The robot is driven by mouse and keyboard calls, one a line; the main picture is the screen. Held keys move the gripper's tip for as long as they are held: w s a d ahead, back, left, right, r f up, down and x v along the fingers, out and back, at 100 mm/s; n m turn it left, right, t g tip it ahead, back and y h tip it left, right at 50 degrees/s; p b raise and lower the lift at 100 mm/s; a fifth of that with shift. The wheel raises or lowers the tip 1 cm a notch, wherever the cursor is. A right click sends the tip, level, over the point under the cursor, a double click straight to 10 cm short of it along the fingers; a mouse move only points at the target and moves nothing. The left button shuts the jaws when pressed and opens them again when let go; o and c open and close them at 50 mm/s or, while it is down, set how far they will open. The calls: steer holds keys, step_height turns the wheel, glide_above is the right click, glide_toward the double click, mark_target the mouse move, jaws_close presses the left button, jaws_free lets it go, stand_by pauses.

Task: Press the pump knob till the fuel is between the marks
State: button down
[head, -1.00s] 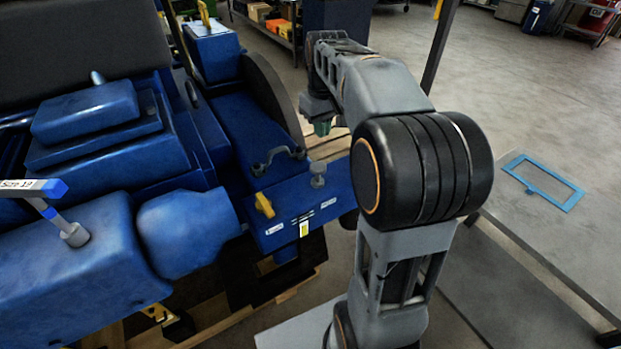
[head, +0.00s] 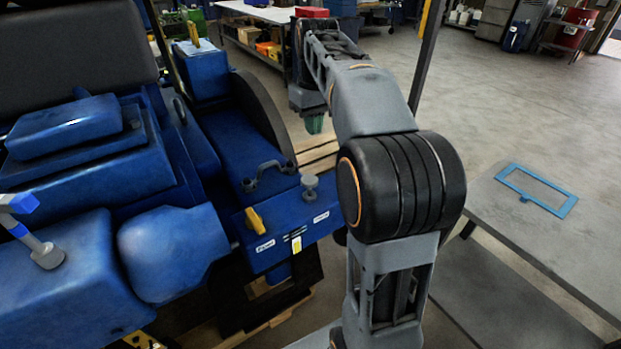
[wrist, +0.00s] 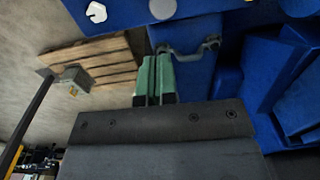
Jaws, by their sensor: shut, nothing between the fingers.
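The grey pump knob (head: 310,183) stands on the blue housing (head: 285,212), at the right end of a bent grey pipe. In the wrist view a round grey disc, probably this knob (wrist: 162,8), is at the top edge. A small upright gauge (head: 296,244) with yellow in it is on the housing's front face; its marks and fuel level are too small to read. My gripper (head: 314,123) has green fingers, is shut and empty, and hangs above and beyond the knob, apart from it. The closed fingers (wrist: 156,62) also show in the wrist view.
The bent grey pipe (head: 268,174) and a yellow lever (head: 254,219) are close to the knob. Blue engine parts (head: 85,170) fill the left. A wooden pallet (head: 318,152) lies behind the housing. A blue frame (head: 537,190) lies on a grey surface at right.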

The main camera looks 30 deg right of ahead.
mark_target(312, 179)
steer(key=shift+f, duration=0.1)
steer(key=f, duration=1.4)
steer(key=shift+a, duration=0.2)
step_height(312, 179, down, 4)
steer(key=b, duration=0.2)
steer(key=shift+r+b, duration=0.1)
steer(key=shift+b, duration=0.2)
steer(key=shift+s+r, duration=0.1)
steer(key=shift+r, duration=0.05)
steer(key=shift+r+p, duration=0.3)
steer(key=shift+p, duration=0.25)
step_height(312, 179, up, 14)
steer(key=p, duration=0.2)
steer(key=shift+d, duration=0.2)
